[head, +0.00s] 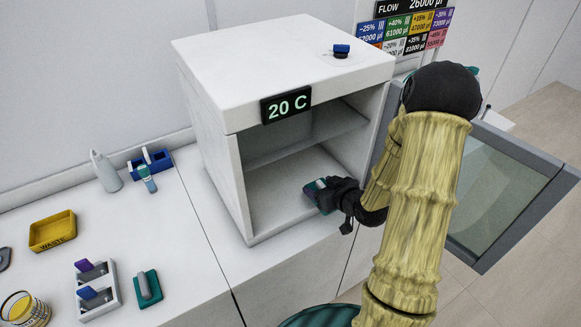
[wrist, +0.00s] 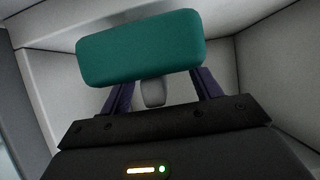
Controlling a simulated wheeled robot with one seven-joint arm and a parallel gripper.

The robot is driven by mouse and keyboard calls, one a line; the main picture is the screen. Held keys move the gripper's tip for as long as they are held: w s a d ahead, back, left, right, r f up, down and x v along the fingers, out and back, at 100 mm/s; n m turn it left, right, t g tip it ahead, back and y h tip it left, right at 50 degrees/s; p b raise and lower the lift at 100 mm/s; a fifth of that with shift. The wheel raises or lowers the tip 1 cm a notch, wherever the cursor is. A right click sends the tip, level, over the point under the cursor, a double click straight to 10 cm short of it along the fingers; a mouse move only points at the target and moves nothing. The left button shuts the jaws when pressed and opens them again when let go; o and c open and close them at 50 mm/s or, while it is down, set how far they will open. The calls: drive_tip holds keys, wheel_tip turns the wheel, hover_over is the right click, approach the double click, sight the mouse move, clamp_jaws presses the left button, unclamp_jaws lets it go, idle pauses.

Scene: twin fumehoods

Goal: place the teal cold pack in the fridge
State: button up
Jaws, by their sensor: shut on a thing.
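The fridge (head: 283,50) is a white box on the bench with a "20 C" display. Its front is open, with one shelf (head: 310,136) inside. Its glass door (head: 500,185) stands swung out to the right. My gripper (head: 328,191) is at the fridge's lower opening, below the shelf. It is shut on the teal cold pack (wrist: 140,46), which also shows small and partly hidden in the head view (head: 324,201). In the wrist view the pack lies across my fingers, with pale inner walls around it. I cannot tell whether it touches the fridge floor.
A yellow waste tray (head: 52,232), a grey bottle (head: 105,171), a blue rack (head: 150,163), a white rack (head: 97,290) and a teal block with a grey top piece (head: 147,288) stand on the left bench. The fridge's lower compartment looks empty left of my gripper.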

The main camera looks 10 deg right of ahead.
drive_tip(key=w+a+p, duration=0.1)
drive_tip(key=w, duration=0.3)
drive_tip(key=w+a+p, duration=0.1)
drive_tip(key=w+a, duration=0.1)
drive_tip(key=w, duration=0.3)
drive_tip(key=w+a+p, duration=0.1)
drive_tip(key=w+p, duration=0.1)
drive_tip(key=w, duration=0.3)
drive_tip(key=shift+a, duration=0.25)
drive_tip(key=shift+w, duration=0.1)
drive_tip(key=shift+w+a+f+p, duration=0.1)
drive_tip(key=shift+w+f+p, duration=0.1)
drive_tip(key=shift+f+p, duration=0.45)
drive_tip(key=shift+w+a+f+p, duration=0.15)
drive_tip(key=shift+f+p, duration=0.25)
drive_tip(key=shift+f, duration=0.7)
drive_tip(key=shift+d+f, duration=0.1)
drive_tip(key=o, duration=1.1)
